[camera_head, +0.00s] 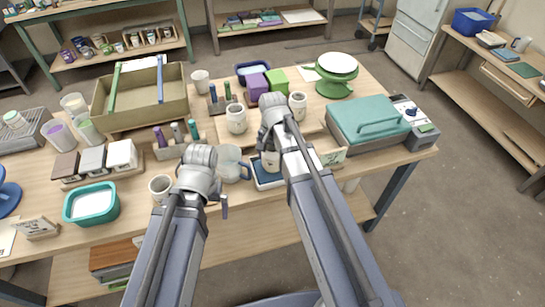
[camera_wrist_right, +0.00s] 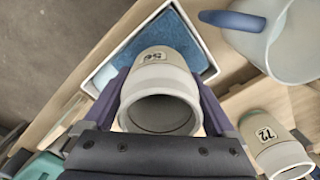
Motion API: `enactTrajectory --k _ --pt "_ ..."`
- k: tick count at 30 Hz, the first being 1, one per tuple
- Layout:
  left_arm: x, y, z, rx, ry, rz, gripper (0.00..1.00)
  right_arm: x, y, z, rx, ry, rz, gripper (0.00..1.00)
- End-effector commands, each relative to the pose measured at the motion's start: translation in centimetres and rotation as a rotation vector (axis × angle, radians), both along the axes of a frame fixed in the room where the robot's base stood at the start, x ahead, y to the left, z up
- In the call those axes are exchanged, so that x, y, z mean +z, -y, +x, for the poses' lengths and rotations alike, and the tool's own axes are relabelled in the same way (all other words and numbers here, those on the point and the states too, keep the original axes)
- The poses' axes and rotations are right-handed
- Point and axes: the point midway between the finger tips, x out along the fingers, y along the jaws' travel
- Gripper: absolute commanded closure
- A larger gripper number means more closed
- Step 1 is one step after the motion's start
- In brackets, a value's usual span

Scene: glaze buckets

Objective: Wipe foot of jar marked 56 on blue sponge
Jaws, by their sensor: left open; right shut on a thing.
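The pale jar marked 56 (camera_wrist_right: 160,85) is between the fingers of my right gripper (camera_wrist_right: 163,80), which is shut on it. Its open mouth faces the wrist camera and its label reads upside down. The blue sponge (camera_wrist_right: 172,45) lies in a white tray beyond the jar's foot. I cannot tell whether the foot touches it. In the head view the jar (camera_head: 269,161) shows beside my right arm, over the sponge tray (camera_head: 266,181). My left gripper (camera_head: 217,201) is open and looks empty, low near the table's front edge; its fingers are mostly hidden.
A clear pitcher with a blue handle (camera_head: 230,164) stands left of the sponge tray. A jar marked 72 (camera_wrist_right: 265,140) is close to my right gripper. Other jars (camera_head: 236,118) stand behind, a teal-lidded box (camera_head: 368,120) at right, and a teal tub (camera_head: 91,204) at left.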

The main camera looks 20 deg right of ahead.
Motion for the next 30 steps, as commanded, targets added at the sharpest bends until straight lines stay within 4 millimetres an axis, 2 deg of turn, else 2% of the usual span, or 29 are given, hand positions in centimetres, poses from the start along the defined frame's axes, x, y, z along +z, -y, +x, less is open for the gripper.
enactTrajectory --k 30 --pt "-1.0 0.0 0.0 0.0 0.0 0.0 0.0 -1.0 0.0 0.0 0.0 0.0 0.0 0.89"
